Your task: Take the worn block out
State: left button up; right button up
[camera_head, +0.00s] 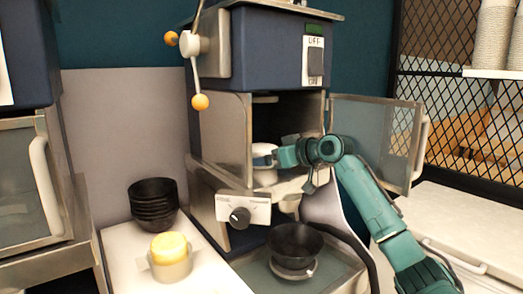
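A white, rounded block (264,160) sits inside the open chamber of the dark blue machine (270,45). It looks like the worn block, but its shape is partly hidden by the chamber's side and my arm. My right arm, teal, reaches in from the right through the open front. My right gripper (279,157) is at the block's right side, close to or touching it. Its fingers are too small and covered to show whether they are closed. My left gripper is not in view.
The glass door (372,135) stands open to the right, close beside my arm. A black bowl (295,243) stands below the chamber. On the left counter are stacked black bowls (153,203) and a yellow block (169,246) in a pale cup (171,267).

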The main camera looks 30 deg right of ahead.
jog(key=shift+x, duration=0.9)
jog(key=c, duration=1.1)
jog(key=shift+d, duration=0.1)
jog(key=shift+c, duration=0.2)
jog(key=shift+r, duration=0.1)
